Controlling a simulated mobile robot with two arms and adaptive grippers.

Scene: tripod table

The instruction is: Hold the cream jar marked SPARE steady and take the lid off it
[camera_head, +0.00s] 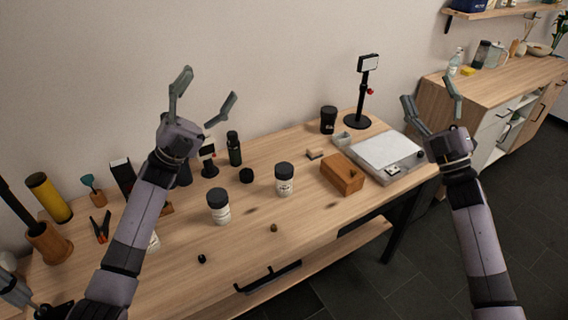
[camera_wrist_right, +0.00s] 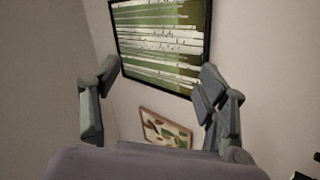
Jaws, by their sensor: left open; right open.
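Two cream jars with black lids stand upright on the wooden table (camera_head: 255,220) in the head view. One jar (camera_head: 219,211) is near the middle front, the other jar (camera_head: 285,186) is further back and right. Both have dark print, too small to read, so I cannot tell which is marked SPARE. Each lid sits on its jar. My left gripper (camera_head: 208,88) is open and empty, raised above the table's back left. My right gripper (camera_head: 430,90) is open and empty, raised at the table's right end, well apart from the jars; its fingers also show in the right wrist view (camera_wrist_right: 158,78).
A wooden box (camera_head: 342,174) and a grey scale-like device (camera_head: 386,158) are to the right of the jars. A black stand (camera_head: 359,100), a dark cup (camera_head: 328,119) and a black bottle (camera_head: 234,148) are behind. Small dark knobs lie in front. My left arm covers part of the table's left.

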